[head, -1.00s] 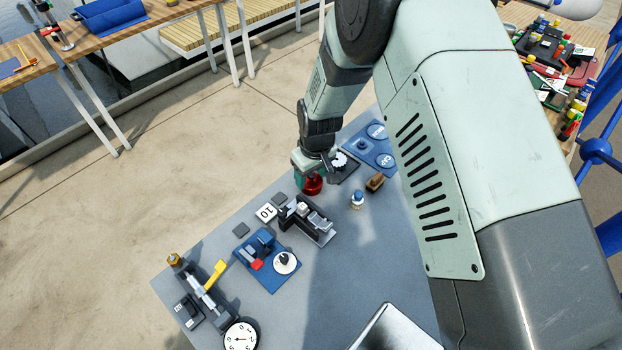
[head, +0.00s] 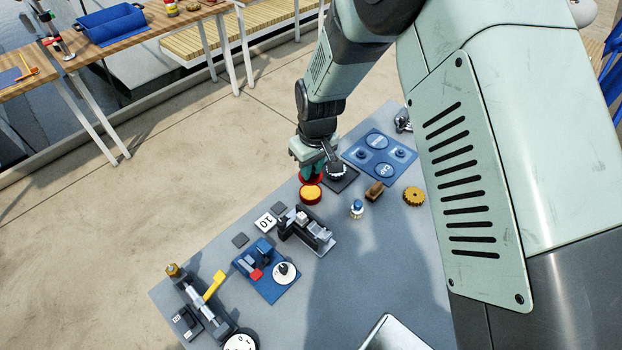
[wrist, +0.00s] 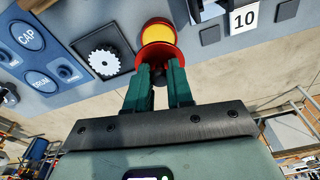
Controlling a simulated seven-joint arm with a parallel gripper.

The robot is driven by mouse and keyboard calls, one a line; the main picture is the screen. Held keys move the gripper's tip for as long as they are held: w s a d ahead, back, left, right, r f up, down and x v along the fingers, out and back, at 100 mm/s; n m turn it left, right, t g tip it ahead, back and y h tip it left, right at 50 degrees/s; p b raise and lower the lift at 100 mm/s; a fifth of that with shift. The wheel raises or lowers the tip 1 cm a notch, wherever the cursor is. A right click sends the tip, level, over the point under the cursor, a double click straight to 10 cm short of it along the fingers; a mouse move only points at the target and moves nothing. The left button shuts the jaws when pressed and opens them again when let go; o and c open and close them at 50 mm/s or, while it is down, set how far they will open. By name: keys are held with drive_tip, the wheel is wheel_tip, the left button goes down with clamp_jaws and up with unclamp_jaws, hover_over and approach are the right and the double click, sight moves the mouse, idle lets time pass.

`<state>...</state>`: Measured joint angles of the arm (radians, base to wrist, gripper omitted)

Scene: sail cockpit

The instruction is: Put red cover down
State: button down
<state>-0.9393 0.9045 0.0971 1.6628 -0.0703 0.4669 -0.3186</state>
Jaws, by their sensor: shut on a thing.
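A yellow push button (head: 310,194) in a red ring stands on the grey panel in the head view; it also shows at the top of the wrist view (wrist: 158,35). The red cover (head: 316,180) is raised at the button's far side, next to my gripper. In the wrist view the red cover (wrist: 158,56) reaches from the button to my fingertips. My gripper (wrist: 160,72) has green fingers and is shut on the red cover's edge. In the head view my gripper (head: 312,172) partly hides the cover. The yellow button is uncovered.
A white "10" tile (head: 266,222), a black lever unit (head: 306,232) and a blue switch plate (head: 266,270) lie nearer. Open floor lies left of the panel.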

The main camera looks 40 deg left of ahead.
wheel_tip(320, 180, up, 3)
drive_tip(key=shift+r, duration=0.15)
drive_tip(key=d+f, duration=0.1)
drive_tip(key=d, duration=0.8)
hover_over(360, 247)
drive_tip(key=f, duration=0.5)
drive_tip(key=shift+s+d+f, duration=0.15)
drive_tip(key=shift+d+f, duration=0.1)
drive_tip(key=shift+f, duration=2.6)
drive_tip(key=c, duration=1)
unclamp_jaws()
drive_tip(key=shift+f, duration=0.1)
